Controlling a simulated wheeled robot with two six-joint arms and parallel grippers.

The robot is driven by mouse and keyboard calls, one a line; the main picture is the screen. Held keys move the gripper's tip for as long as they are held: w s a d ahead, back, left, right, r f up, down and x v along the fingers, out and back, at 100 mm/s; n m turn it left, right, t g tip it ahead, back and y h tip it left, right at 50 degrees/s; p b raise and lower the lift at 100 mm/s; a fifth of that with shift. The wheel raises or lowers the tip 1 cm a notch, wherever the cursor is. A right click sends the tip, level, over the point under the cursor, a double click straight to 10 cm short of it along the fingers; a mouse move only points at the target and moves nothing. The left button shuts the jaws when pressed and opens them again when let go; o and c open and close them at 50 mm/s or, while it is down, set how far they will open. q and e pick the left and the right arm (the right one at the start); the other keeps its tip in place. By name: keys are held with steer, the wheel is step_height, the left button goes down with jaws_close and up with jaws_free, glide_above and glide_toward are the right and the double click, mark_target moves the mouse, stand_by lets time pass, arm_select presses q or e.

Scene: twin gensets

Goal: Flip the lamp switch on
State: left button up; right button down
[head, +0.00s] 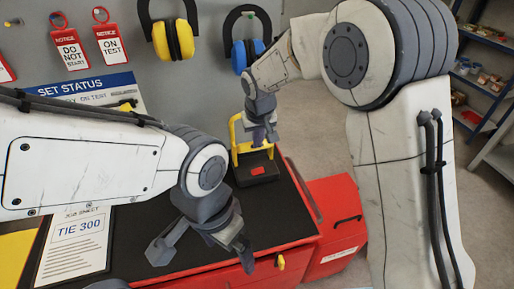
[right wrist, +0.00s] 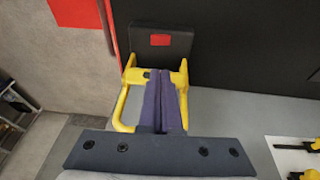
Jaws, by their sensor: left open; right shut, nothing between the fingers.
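The lamp has a black base (head: 242,172) with a red switch (head: 257,170) on it and a yellow frame (head: 236,133) behind. It stands at the far right end of the black worktop. In the right wrist view the red switch (right wrist: 160,40) shows on the black base (right wrist: 176,50). I cannot tell the switch's position. My right gripper (head: 263,138) is shut and empty, just above the base by the yellow frame. In the wrist view its fingers (right wrist: 163,88) overlap the frame (right wrist: 129,90); touching is unclear. My left gripper (head: 203,256) is open and empty above the worktop's front.
A red cabinet (head: 333,212) stands right of the worktop (head: 276,211). A TIE 300 sheet (head: 77,236) lies at the left. Yellow (head: 173,40) and blue (head: 248,54) ear defenders and red tags (head: 70,49) hang on the grey wall. Shelves (head: 485,68) stand at the far right.

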steer(key=shift+s+r, duration=0.1)
steer(key=s+d+r+n+g, duration=0.1)
steer(key=s+n, duration=0.1)
steer(key=s, duration=1.4)
steer(key=s+d+r+n+g, duration=0.1)
steer(key=s+d+n+g, duration=0.1)
steer(key=s, duration=1.4)
steer(key=shift+d+r+n+y, duration=0.3)
steer(key=shift+r+y, duration=0.05)
steer(key=shift+y, duration=0.05)
